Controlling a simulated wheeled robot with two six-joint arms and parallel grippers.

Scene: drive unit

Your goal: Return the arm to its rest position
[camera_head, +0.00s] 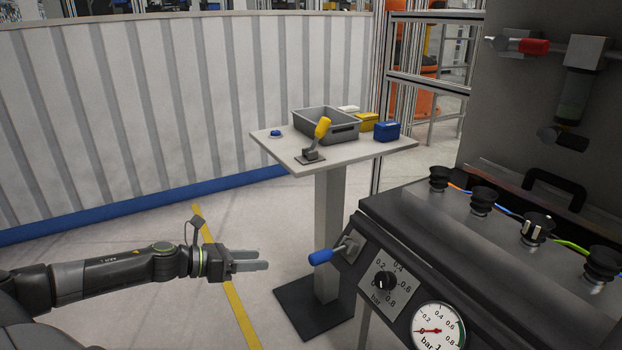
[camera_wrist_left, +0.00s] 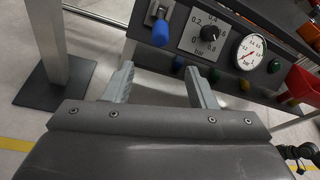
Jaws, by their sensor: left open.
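My left arm comes in from the left in the head view. Its gripper (camera_head: 250,261) is held in free air over the floor, left of the drive unit's panel. In the left wrist view the two fingers of this gripper (camera_wrist_left: 160,88) are apart with nothing between them. The blue-handled lever (camera_head: 321,256) on the panel is to the right of the gripper and apart from it. The lever also shows in the left wrist view (camera_wrist_left: 161,32), beyond the fingers. My right gripper is not in view.
The drive unit (camera_head: 410,222) has a dial (camera_head: 384,283) and a pressure gauge (camera_head: 438,330). A pedestal table (camera_head: 375,148) stands behind, holding a grey bin (camera_head: 318,128), a yellow-handled lever (camera_head: 322,128) and small boxes. Floor around the left gripper is clear.

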